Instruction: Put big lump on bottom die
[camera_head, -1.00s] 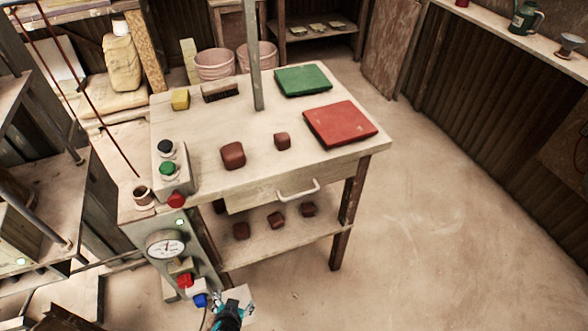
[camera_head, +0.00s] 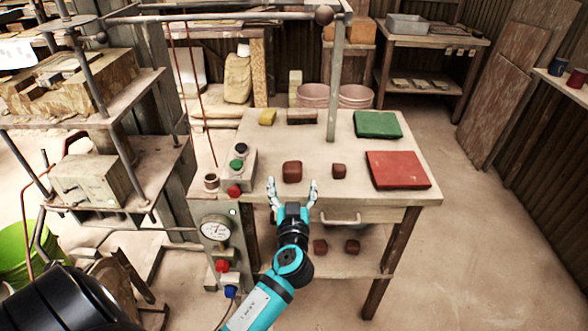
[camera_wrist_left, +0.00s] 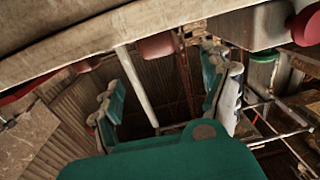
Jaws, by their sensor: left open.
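The big lump (camera_head: 292,171) is a reddish-brown rounded block near the front edge of the worktable. My left gripper (camera_head: 292,190) is open, just in front of it, with its fingers spread to the left and right and nothing held. In the left wrist view the open gripper (camera_wrist_left: 165,85) shows a reddish lump (camera_wrist_left: 158,46) ahead, between the finger directions. A pale block (camera_head: 88,178) sits on the lower level of the press at the left; I cannot tell for sure whether it is the bottom die. My right gripper is not in view.
A smaller lump (camera_head: 339,171) lies right of the big one. A red slab (camera_head: 398,170) and a green slab (camera_head: 377,125) lie further right. A control box (camera_head: 237,170) stands left, a grey post (camera_head: 333,90) behind. More lumps (camera_head: 320,247) sit on the lower shelf.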

